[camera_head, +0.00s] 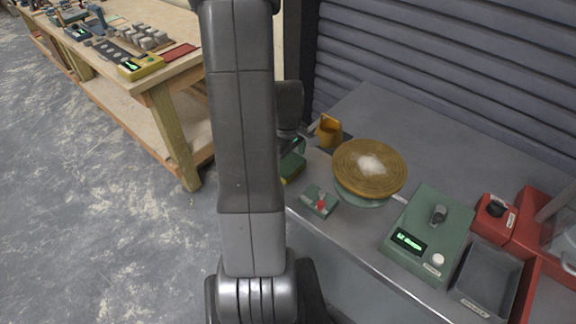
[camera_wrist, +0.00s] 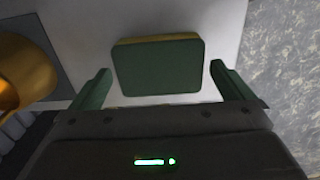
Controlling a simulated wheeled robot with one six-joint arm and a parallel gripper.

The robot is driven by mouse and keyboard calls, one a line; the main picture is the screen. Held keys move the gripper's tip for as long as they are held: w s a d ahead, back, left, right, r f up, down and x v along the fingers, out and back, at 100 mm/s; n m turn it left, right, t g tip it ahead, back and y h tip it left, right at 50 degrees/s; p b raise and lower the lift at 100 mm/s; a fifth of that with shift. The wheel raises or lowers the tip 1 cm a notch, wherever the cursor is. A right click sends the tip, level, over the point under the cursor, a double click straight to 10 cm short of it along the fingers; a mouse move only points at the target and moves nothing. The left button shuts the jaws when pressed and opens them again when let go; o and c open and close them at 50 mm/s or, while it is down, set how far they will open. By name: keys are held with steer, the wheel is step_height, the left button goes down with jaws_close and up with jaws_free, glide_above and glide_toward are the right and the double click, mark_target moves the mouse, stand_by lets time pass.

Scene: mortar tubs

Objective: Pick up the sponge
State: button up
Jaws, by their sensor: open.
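The sponge (camera_wrist: 158,68) is a rounded block with a dark green top and a yellow layer along its far edge. My gripper (camera_wrist: 160,72) is open, with one green finger on each side of the sponge in the wrist view. Gaps show between both fingers and the sponge. I cannot tell how far the fingertips are above the bench. In the head view my arm hides most of the gripper.
A round brown disc (camera_head: 368,168), a small green switch box (camera_head: 319,201) and an orange holder (camera_head: 329,130) stand nearby. A green device (camera_head: 428,235), a grey bin (camera_head: 487,279) and red units stand further right. The bench edge is close to the sponge.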

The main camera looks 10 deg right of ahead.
mark_target(288, 163)
steer(key=shift+f, duration=0.35)
steer(key=shift+c, duration=0.2)
steer(key=c, duration=0.8)
steer(key=shift+o, duration=0.2)
step_height(288, 163, up, 10)
